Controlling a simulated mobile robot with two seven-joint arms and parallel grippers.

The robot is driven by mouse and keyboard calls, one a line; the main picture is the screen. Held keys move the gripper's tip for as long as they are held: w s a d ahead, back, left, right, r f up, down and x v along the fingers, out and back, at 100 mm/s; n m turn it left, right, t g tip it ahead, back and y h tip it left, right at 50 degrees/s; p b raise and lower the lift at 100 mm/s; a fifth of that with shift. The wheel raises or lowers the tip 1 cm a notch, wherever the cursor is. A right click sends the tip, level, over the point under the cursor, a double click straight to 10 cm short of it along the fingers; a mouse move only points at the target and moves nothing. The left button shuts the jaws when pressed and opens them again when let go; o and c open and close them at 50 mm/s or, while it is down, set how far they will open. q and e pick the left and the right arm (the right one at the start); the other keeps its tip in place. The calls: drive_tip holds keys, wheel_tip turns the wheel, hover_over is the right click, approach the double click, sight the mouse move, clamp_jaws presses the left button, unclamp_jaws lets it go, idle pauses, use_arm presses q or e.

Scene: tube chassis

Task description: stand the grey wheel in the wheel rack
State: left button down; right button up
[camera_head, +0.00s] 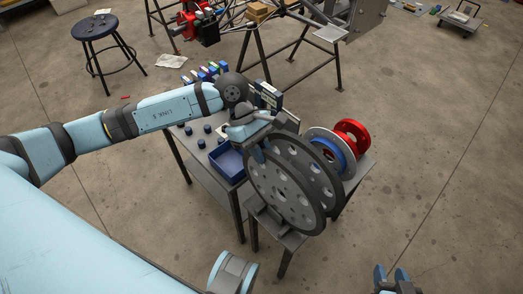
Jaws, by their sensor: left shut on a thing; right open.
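The grey wheel (272,190) is a large dark disc with round holes, upright and tilted slightly. My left gripper (259,150) is shut on its upper left rim. The wheel rack (266,215) is a grey metal piece on the small table, partly hidden by the wheel. The wheel's lower edge is at the rack; I cannot tell whether it rests in it. A second dark grey disc (326,188) stands close behind. My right gripper (392,277) is open and empty at the bottom right, well apart from the table.
A blue wheel (333,153), a pale grey disc (318,134) and a red wheel (357,132) stand behind the dark discs. A blue bin (226,161) and dark round pieces sit on the adjoining table. A stool (94,27) and tube chassis (270,22) stand beyond.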

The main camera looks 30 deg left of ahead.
use_arm(q)
drive_tip(key=shift+f, duration=0.2)
use_arm(e)
wheel_tip(320, 180, down, 7)
drive_tip(key=s+g, duration=0.1)
drive_tip(key=shift+s+r, duration=0.2)
use_arm(q)
drive_tip(key=c, duration=1.1)
unclamp_jaws()
use_arm(e)
drive_tip(key=shift+d, duration=0.1)
use_arm(q)
drive_tip(key=p+v, duration=0.1)
drive_tip(key=v, duration=1.3)
drive_tip(key=shift+r, duration=0.2)
use_arm(e)
wheel_tip(320, 180, up, 7)
drive_tip(key=shift+w+a+r, duration=0.15)
drive_tip(key=shift+w+a, duration=0.15)
drive_tip(key=shift+a, duration=0.15)
use_arm(q)
drive_tip(key=shift+d, duration=0.1)
drive_tip(key=shift+s+f, duration=0.1)
drive_tip(key=shift+s, duration=0.05)
use_arm(e)
drive_tip(key=shift+s, duration=0.1)
